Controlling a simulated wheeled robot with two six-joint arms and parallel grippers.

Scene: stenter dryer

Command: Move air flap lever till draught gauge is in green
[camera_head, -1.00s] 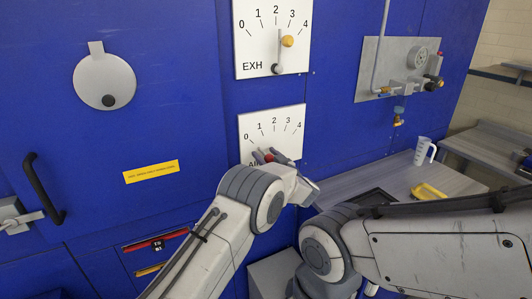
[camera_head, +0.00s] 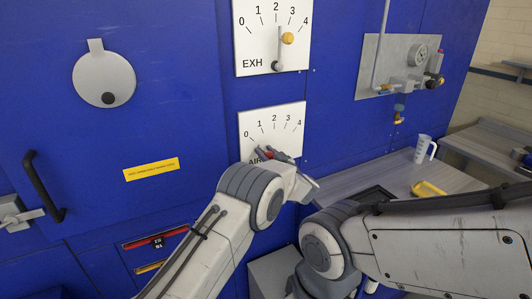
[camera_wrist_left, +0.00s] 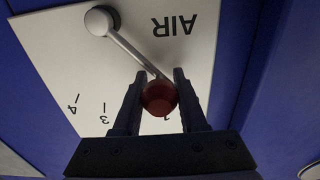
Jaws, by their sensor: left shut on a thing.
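The air flap lever (camera_wrist_left: 132,50) is a thin grey arm on the white AIR plate (camera_head: 286,117), with a dark red knob (camera_wrist_left: 158,96) at its end. My left gripper (camera_wrist_left: 157,88) is shut on the knob, one dark finger on each side. In the head view its fingers (camera_head: 266,154) cover the lower part of the AIR plate and hide most of the lever. My right gripper is out of view. I cannot identify the draught gauge.
Above is the white EXH plate (camera_head: 246,35) with a yellow-knobbed lever (camera_head: 287,39). A grey panel with pipe fittings (camera_head: 370,70) is at right. My right arm spans the lower right.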

